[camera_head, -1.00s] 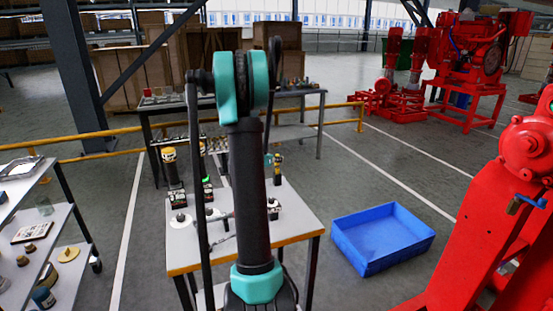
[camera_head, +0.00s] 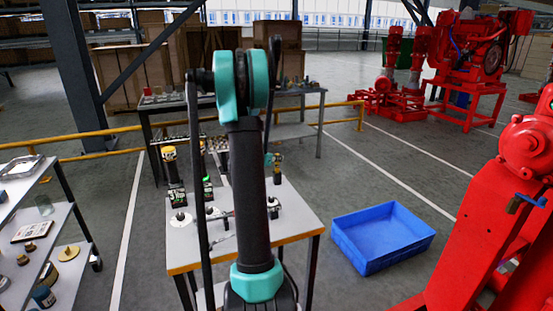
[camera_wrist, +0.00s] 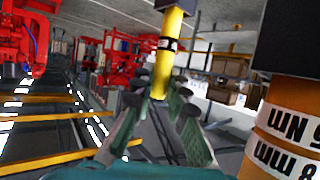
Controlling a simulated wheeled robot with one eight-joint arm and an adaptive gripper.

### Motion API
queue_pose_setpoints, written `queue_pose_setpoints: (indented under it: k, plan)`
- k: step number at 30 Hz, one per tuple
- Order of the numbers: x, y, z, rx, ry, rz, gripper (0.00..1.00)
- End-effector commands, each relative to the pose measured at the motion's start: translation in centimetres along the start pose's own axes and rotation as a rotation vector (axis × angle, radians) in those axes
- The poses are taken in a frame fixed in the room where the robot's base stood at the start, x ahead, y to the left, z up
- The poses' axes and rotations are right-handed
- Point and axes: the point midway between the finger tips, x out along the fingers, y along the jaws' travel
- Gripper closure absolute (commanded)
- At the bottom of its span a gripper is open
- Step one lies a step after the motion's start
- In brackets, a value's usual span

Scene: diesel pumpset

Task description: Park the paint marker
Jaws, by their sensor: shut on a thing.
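The paint marker (camera_wrist: 172,55) is a yellow cylinder with a black band carrying white print. It stands roughly upright in the wrist view, its top end dark and partly cut off by the frame. My gripper (camera_wrist: 165,92) is shut on its lower part, with the green-grey fingers on either side. In the head view my own arm hides most of the gripper. A small yellow-and-dark thing (camera_head: 277,164) shows just right of the arm above the work table (camera_head: 293,222); I cannot tell whether it is the marker. No parking place can be clearly made out.
A large orange cylinder (camera_wrist: 290,125) with white labels stands close at the right in the wrist view. Tools and small parts sit on the work table. A blue crate (camera_head: 383,238) lies on the floor, with red machinery (camera_head: 475,240) right and a shelf rack (camera_head: 35,235) left.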

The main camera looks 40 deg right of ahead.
Motion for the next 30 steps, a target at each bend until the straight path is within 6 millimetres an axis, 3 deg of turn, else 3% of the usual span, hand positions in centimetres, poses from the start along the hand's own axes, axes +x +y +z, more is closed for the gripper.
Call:
queue_pose_setpoints:
  k: [30]
  plan:
    - [0.7,0.0,1.7,0.000,0.000,0.000,1.00]
